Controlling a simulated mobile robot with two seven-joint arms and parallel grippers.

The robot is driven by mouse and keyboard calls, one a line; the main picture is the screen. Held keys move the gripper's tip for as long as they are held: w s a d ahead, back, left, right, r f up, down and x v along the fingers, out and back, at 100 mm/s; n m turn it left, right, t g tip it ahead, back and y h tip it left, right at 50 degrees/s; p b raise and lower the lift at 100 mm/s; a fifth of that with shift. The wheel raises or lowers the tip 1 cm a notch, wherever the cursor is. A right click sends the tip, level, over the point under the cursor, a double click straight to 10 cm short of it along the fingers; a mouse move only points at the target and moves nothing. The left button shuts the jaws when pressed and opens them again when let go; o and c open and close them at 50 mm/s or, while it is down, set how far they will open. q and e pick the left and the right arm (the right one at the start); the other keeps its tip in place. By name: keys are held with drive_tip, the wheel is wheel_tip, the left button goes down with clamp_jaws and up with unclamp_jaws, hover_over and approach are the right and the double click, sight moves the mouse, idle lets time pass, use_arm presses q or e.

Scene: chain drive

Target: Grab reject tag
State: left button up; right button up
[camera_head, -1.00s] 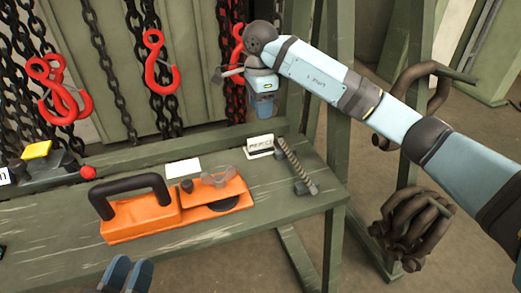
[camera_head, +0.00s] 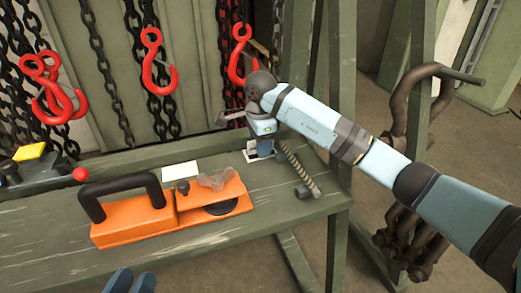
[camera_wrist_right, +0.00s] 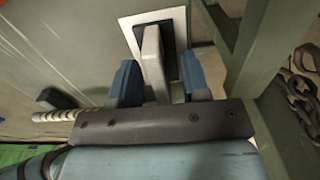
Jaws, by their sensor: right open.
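The reject tag (camera_head: 252,155) is a small white piece near the back edge of the green bench, mostly hidden in the head view by my right gripper (camera_head: 264,148). In the right wrist view, the tag's pale upright part (camera_wrist_right: 152,55) stands between the two blue fingers of my right gripper (camera_wrist_right: 160,80). A white plate with a dark middle (camera_wrist_right: 128,24) lies behind it. The fingers are open, with a gap visible on either side of the upright part. My left gripper (camera_head: 131,281) shows only its blue tips at the bottom edge.
A threaded rod (camera_head: 300,168) lies close to the right of the tag. An orange tool with a black handle (camera_head: 135,228) and a blank white card (camera_head: 180,171) are to the left. Red hooks (camera_head: 160,75) on chains hang behind the bench (camera_head: 60,225).

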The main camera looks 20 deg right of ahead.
clamp_jaws()
drive_tip(key=shift+r, duration=0.15)
